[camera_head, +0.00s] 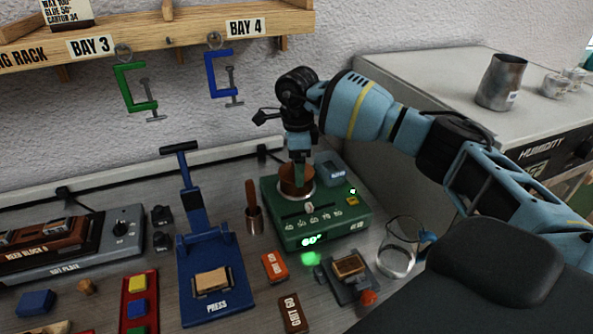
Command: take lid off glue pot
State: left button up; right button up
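The glue pot (296,189) appears as a copper-brown vessel in a pale metal ring on the green heater (318,230), whose display reads about 60°. My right gripper (300,172) points down right at the pot's top, its fingers overlapping the pot's rim in the picture. The gripper covers much of the pot's top, so I cannot make out the lid, or whether the fingers are open or shut on it. My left gripper is not in view.
A glass jar (397,259) is at the right. Grit blocks (292,313) lie in front. Clamps (224,78) hang from the rack above.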

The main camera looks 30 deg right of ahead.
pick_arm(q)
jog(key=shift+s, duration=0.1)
pick_arm(e)
jog(key=shift+r, duration=0.2)
jog(key=shift+r, duration=0.55)
jog(key=shift+s+a+r, duration=0.1)
jog(key=shift+r, duration=0.45)
jog(key=shift+s+a+r, duration=0.1)
jog(key=shift+r, duration=0.4)
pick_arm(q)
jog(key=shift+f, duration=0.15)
pick_arm(e)
jog(key=s+a+r, duration=0.1)
jog(key=s+a, duration=0.9)
jog(key=s, duration=0.2)
jog(key=shift+r, duration=0.2)
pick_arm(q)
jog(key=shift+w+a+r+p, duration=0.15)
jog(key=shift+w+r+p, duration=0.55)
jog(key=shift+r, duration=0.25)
pick_arm(e)
jog(key=s+a+n, duration=0.1)
jog(key=n, duration=0.7)
jog(key=a+f+n, duration=0.1)
jog(key=n, duration=0.7)
jog(key=s+a+f+n, duration=0.1)
jog(key=n, duration=0.6)
jog(key=shift+s+a+n, duration=0.2)
jog(key=shift+s+n, duration=0.1)
jog(key=shift+n, duration=0.1)
